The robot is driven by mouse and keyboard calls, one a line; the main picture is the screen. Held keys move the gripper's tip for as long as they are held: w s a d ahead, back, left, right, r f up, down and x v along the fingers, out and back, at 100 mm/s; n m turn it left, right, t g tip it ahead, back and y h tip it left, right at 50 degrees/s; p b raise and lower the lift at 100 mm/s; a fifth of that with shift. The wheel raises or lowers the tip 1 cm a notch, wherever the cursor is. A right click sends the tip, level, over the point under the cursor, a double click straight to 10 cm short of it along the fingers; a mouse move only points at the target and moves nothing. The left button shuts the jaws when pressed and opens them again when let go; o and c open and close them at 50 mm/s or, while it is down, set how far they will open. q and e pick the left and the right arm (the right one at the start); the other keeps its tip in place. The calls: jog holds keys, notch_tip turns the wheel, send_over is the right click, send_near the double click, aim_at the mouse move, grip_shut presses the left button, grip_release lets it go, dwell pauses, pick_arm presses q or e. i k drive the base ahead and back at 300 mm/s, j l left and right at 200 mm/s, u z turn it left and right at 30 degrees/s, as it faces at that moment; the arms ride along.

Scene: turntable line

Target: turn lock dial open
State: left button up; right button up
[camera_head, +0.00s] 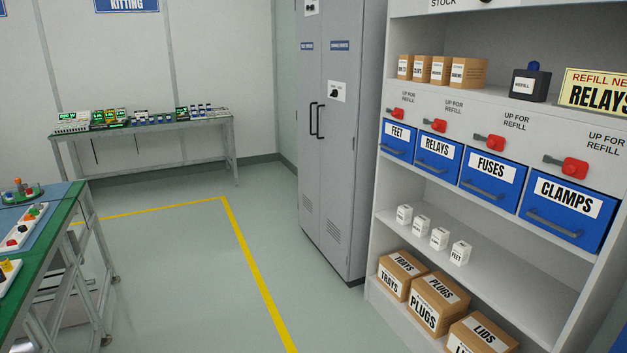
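A tall grey two-door cabinet (320,150) stands shut in the middle of the head view. A white plate with a small black dial (334,93) is on its right door. The markings on both plates are too small to read. Two dark vertical handles (316,120) are near the seam of the doors. Neither of my grippers is in view.
A shelf unit (500,206) with blue drawers (487,176), red latches and cartons stands right of the cabinet. A green-topped workbench (60,222) is at the left, a kitting table (150,127) at the back. The floor (180,270) before the cabinet is clear, with a yellow line.

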aim_at(375, 12)
jog(key=i, duration=0.6)
jog(key=i+j+z, duration=0.15)
jog(key=i, duration=1.1)
jog(key=i+j, duration=0.7)
jog(key=i, duration=0.15)
jog(key=k+u, duration=0.05)
